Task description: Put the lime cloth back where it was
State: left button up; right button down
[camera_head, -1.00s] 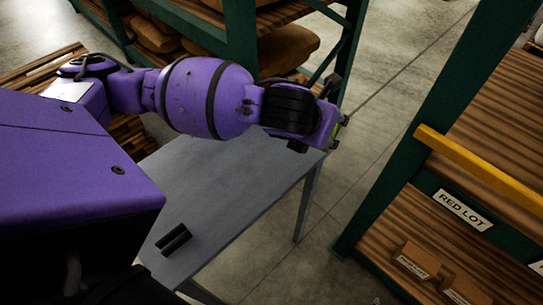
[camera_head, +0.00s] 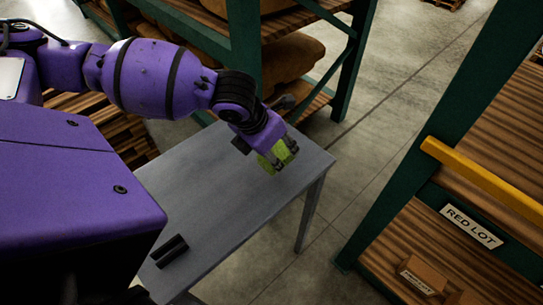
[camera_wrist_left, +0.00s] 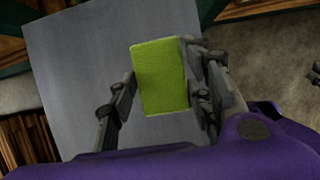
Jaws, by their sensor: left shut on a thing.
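The lime cloth (camera_head: 276,158) is a small yellow-green block-like piece. My left gripper (camera_head: 280,156) is shut on it, above the far right part of the grey table (camera_head: 215,190). In the left wrist view the lime cloth (camera_wrist_left: 160,77) sits between the two fingers of my left gripper (camera_wrist_left: 160,95), with the grey table (camera_wrist_left: 80,60) behind it. I cannot tell how high above the table it is.
A black two-bar object (camera_head: 170,250) lies on the table's near left part. Another shelf with brown sacks (camera_head: 290,62) stands behind. The table's middle is clear.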

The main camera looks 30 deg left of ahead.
pick_arm(q)
jog(key=f, duration=0.1)
jog(key=w+a+f, duration=0.1)
jog(key=a+f, duration=0.1)
jog(key=shift+w, duration=0.35)
jog(key=f, duration=0.3)
jog(key=shift+w+a+f, duration=0.1)
jog(key=shift+w+f, duration=0.1)
jog(key=shift+f, duration=0.2)
jog(key=o, duration=1)
jog(key=v, duration=1.2)
jog(key=shift+p, duration=0.35)
